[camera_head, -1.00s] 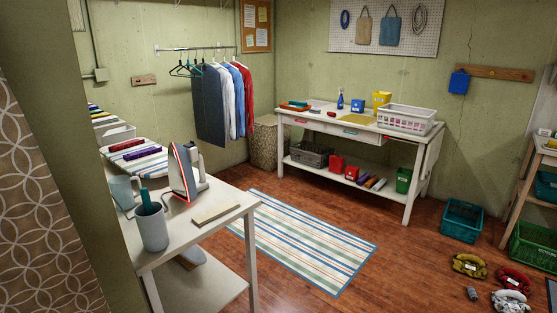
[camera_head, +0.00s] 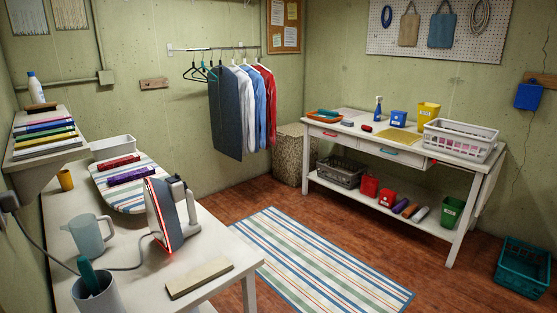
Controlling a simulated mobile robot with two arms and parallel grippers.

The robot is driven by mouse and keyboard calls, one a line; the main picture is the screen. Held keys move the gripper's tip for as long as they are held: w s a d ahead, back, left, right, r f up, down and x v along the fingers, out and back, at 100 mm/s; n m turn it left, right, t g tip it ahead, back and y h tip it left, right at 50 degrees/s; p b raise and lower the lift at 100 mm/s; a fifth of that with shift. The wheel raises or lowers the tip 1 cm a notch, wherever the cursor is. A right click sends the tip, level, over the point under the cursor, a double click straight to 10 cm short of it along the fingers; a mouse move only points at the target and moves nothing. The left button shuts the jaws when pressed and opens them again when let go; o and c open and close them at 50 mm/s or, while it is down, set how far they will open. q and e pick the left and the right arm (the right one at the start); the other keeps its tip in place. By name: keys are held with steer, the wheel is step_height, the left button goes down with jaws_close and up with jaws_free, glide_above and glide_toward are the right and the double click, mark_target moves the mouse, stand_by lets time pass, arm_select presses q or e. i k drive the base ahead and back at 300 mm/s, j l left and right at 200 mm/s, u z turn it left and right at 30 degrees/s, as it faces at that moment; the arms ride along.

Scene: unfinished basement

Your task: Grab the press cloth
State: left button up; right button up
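A flat mustard-yellow sheet (camera_head: 391,140) lies on top of the white workbench (camera_head: 468,165) against the far wall. It looks like cloth and may be the press cloth; the picture does not make this certain. It lies left of a white basket and in front of blue and yellow containers. Neither of my grippers shows in the head view.
On the near left table (camera_head: 215,238) stand an iron (camera_head: 170,213), a small ironing board (camera_head: 130,187), a pale pitcher (camera_head: 88,235), a grey mug (camera_head: 98,297) and a beige block (camera_head: 199,278). A striped rug (camera_head: 315,265) covers the floor between table and workbench. Clothes (camera_head: 243,108) hang behind.

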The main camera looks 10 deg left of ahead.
mark_target(179, 287)
steer(key=i+u, duration=0.45)
steer(key=i+l+u, duration=0.15)
steer(key=u, duration=0.3)
steer(key=i+l+u, duration=0.3)
steer(key=u, duration=0.15)
steer(key=i+l+u, duration=0.45)
steer(key=l, duration=0.35)
steer(key=i+l+u, duration=0.1)
steer(key=l+u, duration=0.3)
steer(key=l, duration=0.45)
steer(key=l+u, duration=0.35)
steer(key=l, duration=0.45)
steer(key=u, duration=0.5)
